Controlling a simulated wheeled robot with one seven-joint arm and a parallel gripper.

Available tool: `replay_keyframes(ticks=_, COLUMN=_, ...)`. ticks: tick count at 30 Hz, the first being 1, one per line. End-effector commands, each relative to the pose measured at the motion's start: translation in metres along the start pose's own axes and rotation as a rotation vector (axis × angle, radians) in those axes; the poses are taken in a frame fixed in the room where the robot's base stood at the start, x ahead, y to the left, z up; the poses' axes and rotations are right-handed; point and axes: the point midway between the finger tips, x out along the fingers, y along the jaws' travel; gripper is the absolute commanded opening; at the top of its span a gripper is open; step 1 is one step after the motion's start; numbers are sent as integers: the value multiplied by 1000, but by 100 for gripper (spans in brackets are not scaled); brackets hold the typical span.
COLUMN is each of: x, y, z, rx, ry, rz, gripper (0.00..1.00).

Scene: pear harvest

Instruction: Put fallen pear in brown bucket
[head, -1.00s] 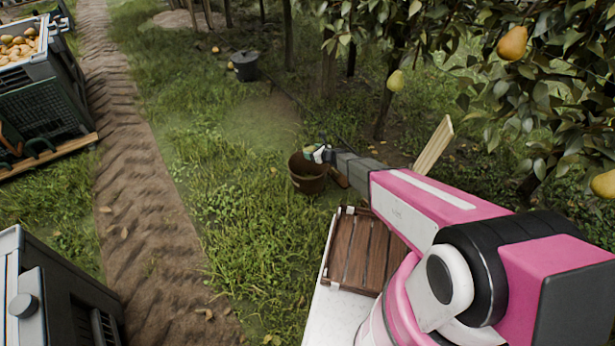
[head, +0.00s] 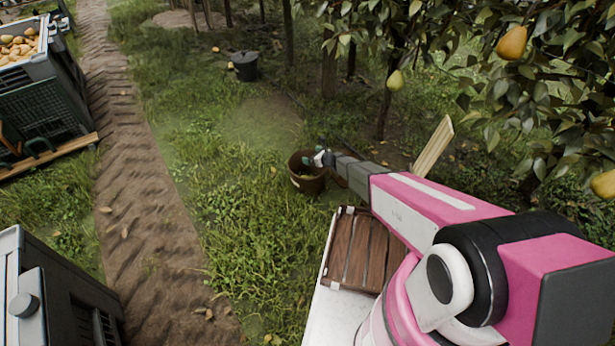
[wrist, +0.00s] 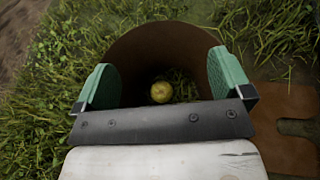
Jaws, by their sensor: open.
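The brown bucket (head: 308,181) stands on the grass just beyond the wooden crate in the head view. It also shows in the wrist view (wrist: 130,50), where I look down into it. A yellow-green pear (wrist: 161,92) is inside the bucket, low down, with grass-like green around it. My gripper (wrist: 163,82) is open and empty over the bucket's mouth, its green finger pads spread wide apart. In the head view my gripper (head: 318,157) is small, at the bucket's rim.
A slatted wooden crate (head: 357,248) lies close in front. A dark bucket (head: 245,66) stands farther back, and a bin of pears (head: 40,75) stands at the left. Pears hang among leaves at the right. A flat brown board (wrist: 287,150) lies beside the bucket.

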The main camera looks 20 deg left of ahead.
Motion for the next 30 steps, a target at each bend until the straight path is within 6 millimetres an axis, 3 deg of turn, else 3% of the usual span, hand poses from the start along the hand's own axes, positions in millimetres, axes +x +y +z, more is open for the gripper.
replay_keyframes(ticks=8, x=-27, y=2, z=1, rx=0, ry=0, rz=0, gripper=97)
replay_keyframes(ticks=21, x=-102, y=1, z=0, rx=0, ry=0, rz=-1, gripper=97)
replay_keyframes(ticks=30, x=-107, y=0, z=0, rx=0, ry=-1, rz=0, gripper=97)
